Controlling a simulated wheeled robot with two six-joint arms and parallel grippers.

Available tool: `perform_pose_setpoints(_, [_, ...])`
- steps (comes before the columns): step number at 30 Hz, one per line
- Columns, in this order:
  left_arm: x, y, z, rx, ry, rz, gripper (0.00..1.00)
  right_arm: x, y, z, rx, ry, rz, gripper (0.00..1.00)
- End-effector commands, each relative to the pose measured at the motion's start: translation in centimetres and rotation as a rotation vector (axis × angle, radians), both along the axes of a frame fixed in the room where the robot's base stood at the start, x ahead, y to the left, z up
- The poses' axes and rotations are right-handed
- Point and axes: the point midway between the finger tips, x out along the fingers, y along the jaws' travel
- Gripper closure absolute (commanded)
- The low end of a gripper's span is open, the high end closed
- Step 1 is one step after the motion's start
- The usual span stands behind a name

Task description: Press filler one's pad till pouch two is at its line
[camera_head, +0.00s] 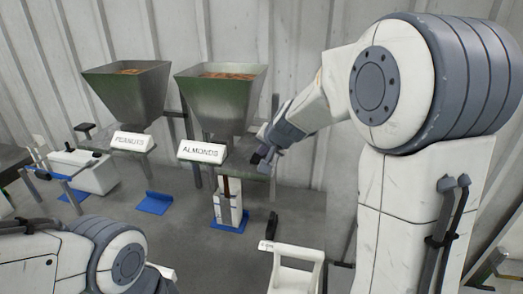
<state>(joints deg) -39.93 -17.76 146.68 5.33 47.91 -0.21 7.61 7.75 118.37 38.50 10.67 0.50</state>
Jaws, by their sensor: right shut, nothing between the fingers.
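Two metal hopper fillers stand side by side. The left filler (128,92) bears a PEANUTS sign (132,142); the right filler (222,100) bears an ALMONDS sign (202,151). Brown nuts show in both tops. A white pouch-like container with a brown strip (236,208) stands upright under the almonds filler on a blue mat (230,226). Its fill line is too small to read. My right gripper (260,160) is shut and empty, just right of the ALMONDS sign; whether it touches a pad cannot be told. My left arm shows at lower left, its gripper out of view.
An empty blue mat (154,203) lies under the peanuts filler. A white device with blue rails (92,172) stands at the left. The grey tabletop (185,240) is clear between the mats and my left arm. A ribbed wall (290,40) closes the back.

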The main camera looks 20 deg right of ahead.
Motion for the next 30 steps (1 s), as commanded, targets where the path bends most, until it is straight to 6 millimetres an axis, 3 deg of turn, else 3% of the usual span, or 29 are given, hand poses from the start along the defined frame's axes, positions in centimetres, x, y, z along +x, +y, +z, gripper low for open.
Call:
perform_pose_setpoints(14, [0.0,0.0,0.1,0.000,0.000,0.000,0.50,-0.1,0.0,0.0,0.001,0.004,0.001,1.00])
perform_pose_setpoints(30, [0.0,0.0,3.1,0.000,0.000,0.000,0.50,-0.1,0.0,3.3,0.002,0.004,0.001,1.00])
